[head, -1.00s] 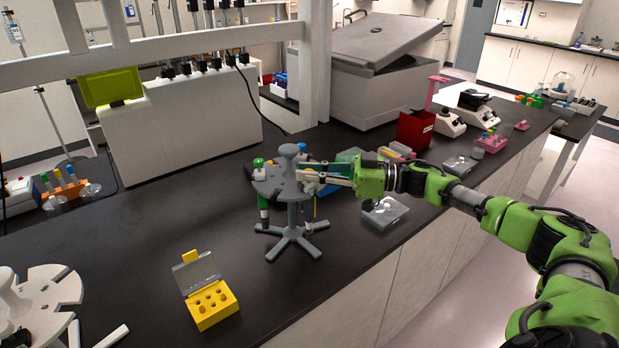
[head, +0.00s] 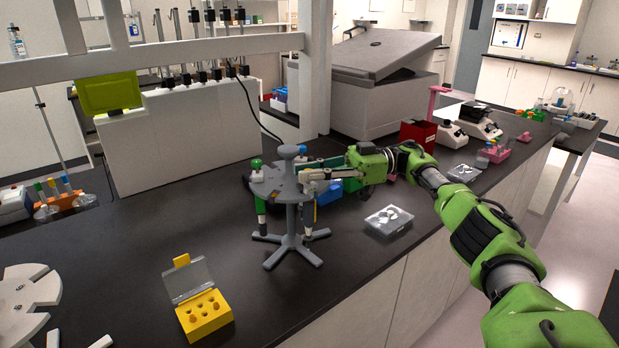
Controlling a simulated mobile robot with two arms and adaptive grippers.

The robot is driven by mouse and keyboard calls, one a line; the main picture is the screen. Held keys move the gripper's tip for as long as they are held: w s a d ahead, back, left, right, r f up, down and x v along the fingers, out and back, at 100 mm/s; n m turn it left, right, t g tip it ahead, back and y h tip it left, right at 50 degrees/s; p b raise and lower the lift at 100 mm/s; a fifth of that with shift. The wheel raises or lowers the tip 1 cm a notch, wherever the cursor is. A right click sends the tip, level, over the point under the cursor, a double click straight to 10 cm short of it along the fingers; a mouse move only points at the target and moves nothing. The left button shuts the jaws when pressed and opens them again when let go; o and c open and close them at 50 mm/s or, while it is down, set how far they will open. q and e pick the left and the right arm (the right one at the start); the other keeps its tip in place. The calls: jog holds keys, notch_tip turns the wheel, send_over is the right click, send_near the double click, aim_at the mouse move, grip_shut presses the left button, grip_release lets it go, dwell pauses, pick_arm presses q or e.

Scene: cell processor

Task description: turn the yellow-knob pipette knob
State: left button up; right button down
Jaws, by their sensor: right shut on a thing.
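The grey pipette stand (head: 275,184) stands on the dark bench, with pipettes hanging from its round top. A green-knob pipette (head: 261,208) hangs at its left, and a blue knob (head: 303,149) shows at the back. My right gripper (head: 306,182) reaches in from the right at the stand's right edge and is shut on the yellow-knob pipette. The gripper hides that pipette's knob; only a thin yellowish part of its body (head: 314,211) shows below. My left gripper is out of view.
A yellow tube box with an open clear lid (head: 205,310) sits in front left of the stand. A clear box (head: 389,221) and a blue box (head: 327,193) lie to the right. A white round rack (head: 25,290) is at lower left.

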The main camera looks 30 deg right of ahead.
dwell(0.5)
jog(key=c, duration=1.9)
grip_release()
notch_tip(320, 180, up, 10)
jog(key=shift+r, duration=0.1)
